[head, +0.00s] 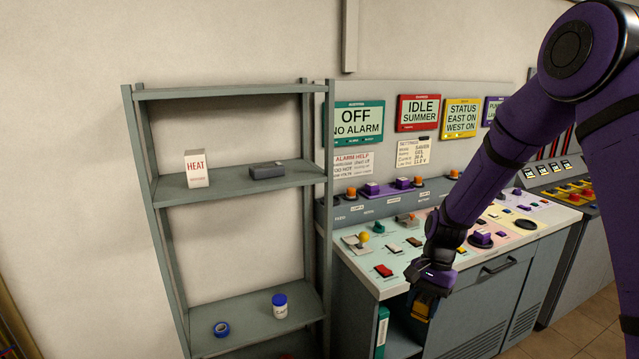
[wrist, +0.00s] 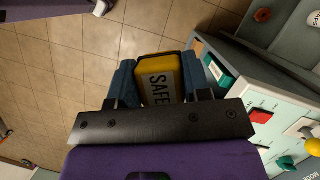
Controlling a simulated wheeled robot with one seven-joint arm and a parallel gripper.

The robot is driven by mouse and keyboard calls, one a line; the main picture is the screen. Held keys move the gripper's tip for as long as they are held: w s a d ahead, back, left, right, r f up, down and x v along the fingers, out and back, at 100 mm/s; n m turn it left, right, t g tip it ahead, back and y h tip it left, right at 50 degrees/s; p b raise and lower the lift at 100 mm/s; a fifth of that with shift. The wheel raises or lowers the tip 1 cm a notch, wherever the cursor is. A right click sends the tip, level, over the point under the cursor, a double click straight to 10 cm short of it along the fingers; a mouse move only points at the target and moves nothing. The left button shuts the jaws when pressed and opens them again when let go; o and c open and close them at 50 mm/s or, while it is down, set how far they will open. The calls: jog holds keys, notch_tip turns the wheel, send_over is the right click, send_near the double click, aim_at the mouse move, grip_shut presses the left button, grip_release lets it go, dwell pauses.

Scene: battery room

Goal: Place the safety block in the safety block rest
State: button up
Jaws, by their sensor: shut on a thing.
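My gripper (head: 424,290) is in front of the control console, just off its front edge. It is shut on the safety block (wrist: 160,80), a yellow block with a black edge and dark lettering that begins "SAFE". In the wrist view the block sits between the two blue fingers of my gripper (wrist: 163,85), with tiled floor beyond it. In the head view the block (head: 424,308) shows as a small yellow piece below the gripper. I cannot make out which part is the safety block rest.
The console (head: 420,262) has many buttons and knobs on top, and an open bay with a green binder (head: 381,331) below. A grey shelf (head: 225,185) at left holds a HEAT box (head: 196,169), a dark device (head: 267,170), blue tape (head: 221,328) and a capped jar (head: 280,306).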

jog(key=w+d+f+n+h, duration=0.1)
jog(key=w+d+f+n, duration=0.1)
jog(key=d+f+n, duration=0.1)
jog(key=w+d+f+n+g+h, duration=0.1)
jog(key=w+d+f+n, duration=0.2)
jog(key=f, duration=0.3)
jog(key=shift+w+d+f+n+h, duration=0.35)
jog(key=shift+d+n, duration=0.2)
jog(key=shift+n, duration=0.35)
jog(key=shift+s, duration=0.1)
jog(key=shift+a, duration=0.1)
